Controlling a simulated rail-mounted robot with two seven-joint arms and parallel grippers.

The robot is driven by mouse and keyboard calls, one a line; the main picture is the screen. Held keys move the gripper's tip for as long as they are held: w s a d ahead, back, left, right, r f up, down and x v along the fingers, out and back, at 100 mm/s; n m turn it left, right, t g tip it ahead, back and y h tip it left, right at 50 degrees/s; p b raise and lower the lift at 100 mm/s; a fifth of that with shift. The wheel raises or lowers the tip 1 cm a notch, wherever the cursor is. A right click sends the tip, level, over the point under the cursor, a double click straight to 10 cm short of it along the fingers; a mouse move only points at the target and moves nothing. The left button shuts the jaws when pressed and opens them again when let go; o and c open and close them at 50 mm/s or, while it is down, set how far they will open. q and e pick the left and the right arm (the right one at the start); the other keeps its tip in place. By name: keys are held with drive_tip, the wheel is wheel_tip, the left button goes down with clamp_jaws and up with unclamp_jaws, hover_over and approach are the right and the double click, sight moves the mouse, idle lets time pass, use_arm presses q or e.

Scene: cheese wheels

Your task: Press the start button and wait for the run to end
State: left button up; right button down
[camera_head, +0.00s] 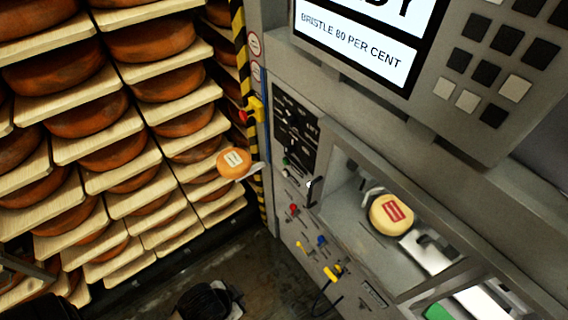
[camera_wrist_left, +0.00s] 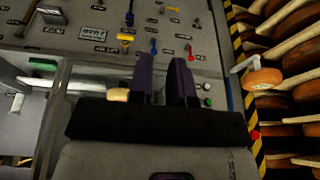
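A green round button (camera_wrist_left: 208,102) sits on the machine's grey panel in the left wrist view, to the right of my fingers. A small green button (camera_head: 286,161) also shows on the panel in the head view. No start label is readable at either. My left gripper (camera_wrist_left: 163,62) has two dark purple fingers with a narrow empty gap, in front of the panel and apart from the green button in that picture. The screen (camera_head: 358,40) shows letters ending "DY" and "BRISTLE 80 PER CENT". My right gripper is not identifiable.
A pale cheese wheel with a red label (camera_head: 391,214) sits in the machine's open bay. An orange wheel (camera_head: 233,162) is on a small support by the striped post (camera_head: 241,60). Racks of cheeses fill the left. Levers and a yellow handle (camera_head: 332,273) stick out of the panel.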

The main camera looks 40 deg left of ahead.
use_arm(q)
clamp_jaws()
idle(1.1)
